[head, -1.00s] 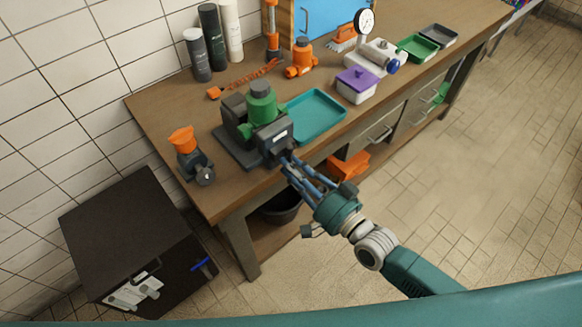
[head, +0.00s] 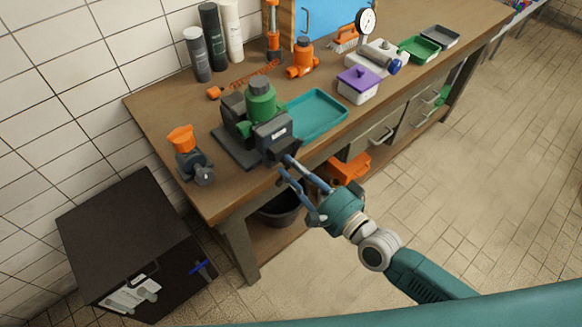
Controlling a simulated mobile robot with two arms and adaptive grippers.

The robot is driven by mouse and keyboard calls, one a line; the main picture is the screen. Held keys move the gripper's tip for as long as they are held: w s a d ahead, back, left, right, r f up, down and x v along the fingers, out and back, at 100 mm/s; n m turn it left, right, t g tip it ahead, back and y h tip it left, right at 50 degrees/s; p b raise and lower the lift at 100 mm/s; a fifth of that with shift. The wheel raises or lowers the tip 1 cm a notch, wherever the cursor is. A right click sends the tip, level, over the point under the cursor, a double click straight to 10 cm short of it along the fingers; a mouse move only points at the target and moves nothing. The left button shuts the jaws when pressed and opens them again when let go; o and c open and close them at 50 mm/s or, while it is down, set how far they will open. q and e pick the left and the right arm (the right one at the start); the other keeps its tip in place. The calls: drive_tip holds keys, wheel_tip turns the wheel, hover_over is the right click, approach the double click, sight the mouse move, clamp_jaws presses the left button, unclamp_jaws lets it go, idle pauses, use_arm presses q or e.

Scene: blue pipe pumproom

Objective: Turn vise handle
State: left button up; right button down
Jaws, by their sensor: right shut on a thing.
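The dark grey vise (head: 275,138) sits near the front edge of the workbench, with a green flanged part (head: 260,101) held upright in its jaws. My right gripper (head: 284,164) reaches in from the lower right to the vise's front face. Its fingers are shut on the vise handle at the front of the vise. The handle itself is mostly hidden by the fingers and too small to make out. My left gripper is not in view.
A teal tray (head: 319,117) lies right of the vise. A small grey device with an orange top (head: 181,139) stands to its left. An orange item (head: 347,168) and a dark bucket (head: 279,208) are below the bench top. A black cabinet (head: 125,225) stands at left.

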drive_tip(key=shift+s+d+f, duration=0.15)
drive_tip(key=shift+d+f, duration=0.05)
drive_tip(key=shift+f, duration=0.25)
drive_tip(key=c, duration=1.8)
unclamp_jaws()
drive_tip(key=shift+c, duration=0.2)
drive_tip(key=o, duration=0.3)
drive_tip(key=shift+s+d+r, duration=0.1)
drive_tip(key=shift+s+d, duration=0.05)
drive_tip(key=v, duration=1.2)
drive_tip(key=shift+s+d+r, duration=0.2)
drive_tip(key=shift+d+r, duration=0.05)
drive_tip(key=shift+d, duration=0.1)
drive_tip(key=shift+c, duration=0.5)
